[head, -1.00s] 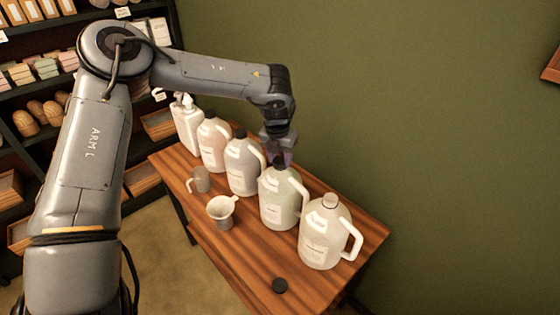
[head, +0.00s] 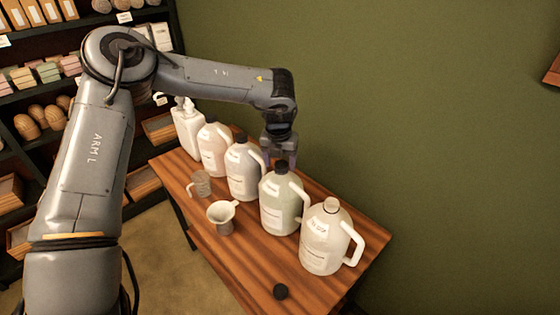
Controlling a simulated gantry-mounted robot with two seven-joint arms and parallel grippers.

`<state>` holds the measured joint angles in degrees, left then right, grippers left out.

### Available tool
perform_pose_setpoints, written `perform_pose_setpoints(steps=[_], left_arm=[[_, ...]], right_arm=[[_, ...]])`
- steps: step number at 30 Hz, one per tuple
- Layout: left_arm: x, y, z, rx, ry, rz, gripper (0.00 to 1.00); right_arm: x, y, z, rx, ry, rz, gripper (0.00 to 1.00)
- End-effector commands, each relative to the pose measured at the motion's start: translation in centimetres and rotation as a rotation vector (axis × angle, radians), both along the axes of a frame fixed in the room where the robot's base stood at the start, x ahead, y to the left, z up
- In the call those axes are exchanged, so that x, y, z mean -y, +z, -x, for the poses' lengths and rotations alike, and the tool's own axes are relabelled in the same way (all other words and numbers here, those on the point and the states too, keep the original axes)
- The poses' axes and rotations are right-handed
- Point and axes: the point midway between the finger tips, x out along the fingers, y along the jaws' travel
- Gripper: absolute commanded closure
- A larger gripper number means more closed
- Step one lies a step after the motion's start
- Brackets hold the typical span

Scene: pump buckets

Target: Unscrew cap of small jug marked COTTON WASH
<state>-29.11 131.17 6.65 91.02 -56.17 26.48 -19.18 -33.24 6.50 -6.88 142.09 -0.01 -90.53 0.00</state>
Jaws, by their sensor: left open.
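Several handled jugs stand in a row on the wooden table. The labels are too small to read, so I cannot tell which is marked COTTON WASH. The greenish jug (head: 280,209) has a dark cap (head: 280,166). My left gripper (head: 280,160) is open, pointing down at this cap; I cannot tell whether the fingers are around it or behind it. A greyish jug (head: 242,174) and a pinkish jug (head: 213,151) stand farther back, capped. My right gripper is out of view.
A white pump bottle (head: 187,131) stands at the table's far end. A measuring cup (head: 201,184) and a white funnel-like jug (head: 222,216) stand on the table's left side. The table (head: 245,267) is bare at front left. A green wall (head: 430,120) rises behind the jugs.

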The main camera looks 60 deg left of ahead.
Motion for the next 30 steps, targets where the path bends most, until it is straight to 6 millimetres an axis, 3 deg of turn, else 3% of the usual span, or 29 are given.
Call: perform_pose_setpoints(steps=[8, 13, 23, 30], left_arm=[[0.0, 0.1, 0.0, -0.001, -0.021, 0.001, 0.30], [0.0, 0.3, 0.0, -0.001, -0.125, 0.001, 0.30], [0.0, 0.3, 0.0, 0.000, -0.462, 0.001, 0.30], [0.0, 0.3, 0.0, -0.003, -0.800, 0.001, 0.30]], right_arm=[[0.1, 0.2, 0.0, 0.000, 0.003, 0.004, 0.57], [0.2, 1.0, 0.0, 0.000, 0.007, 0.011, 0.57], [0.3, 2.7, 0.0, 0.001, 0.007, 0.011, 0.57], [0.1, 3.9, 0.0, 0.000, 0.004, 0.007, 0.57]])
